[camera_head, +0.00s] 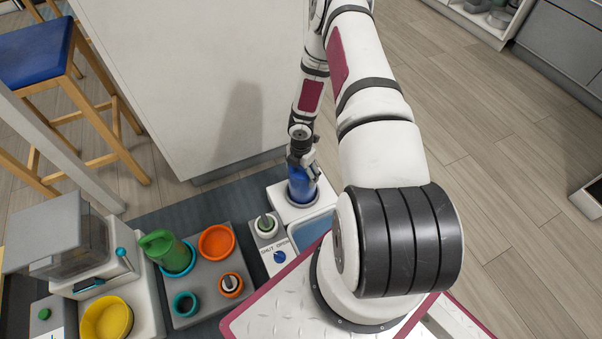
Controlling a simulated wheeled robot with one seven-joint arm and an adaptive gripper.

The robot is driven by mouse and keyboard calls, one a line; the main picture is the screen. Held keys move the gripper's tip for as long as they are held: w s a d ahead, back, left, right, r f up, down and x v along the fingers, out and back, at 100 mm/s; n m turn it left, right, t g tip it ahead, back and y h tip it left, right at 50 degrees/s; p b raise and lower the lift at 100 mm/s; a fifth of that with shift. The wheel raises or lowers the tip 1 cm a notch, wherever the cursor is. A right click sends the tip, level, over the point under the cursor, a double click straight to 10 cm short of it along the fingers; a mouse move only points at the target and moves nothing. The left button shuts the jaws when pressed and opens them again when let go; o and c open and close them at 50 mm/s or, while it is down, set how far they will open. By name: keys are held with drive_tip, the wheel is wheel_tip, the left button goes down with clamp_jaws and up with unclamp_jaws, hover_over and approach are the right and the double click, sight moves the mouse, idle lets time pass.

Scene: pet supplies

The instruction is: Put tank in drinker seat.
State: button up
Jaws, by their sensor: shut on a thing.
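The blue tank (300,187) is upright at the round seat of the white drinker (280,205). Its lower end is at or within the seat's grey ring (303,203); I cannot tell whether it is fully down. My gripper (301,166) is shut on the tank's upper part from above and hides its top. The drinker's blue basin (314,229) is in front of the seat, partly hidden by my arm.
A white cabinet (190,90) stands close behind.

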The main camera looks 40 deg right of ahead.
drive_tip(key=shift+f, duration=0.1)
drive_tip(key=o, duration=1.7)
drive_tip(key=shift+r, duration=0.2)
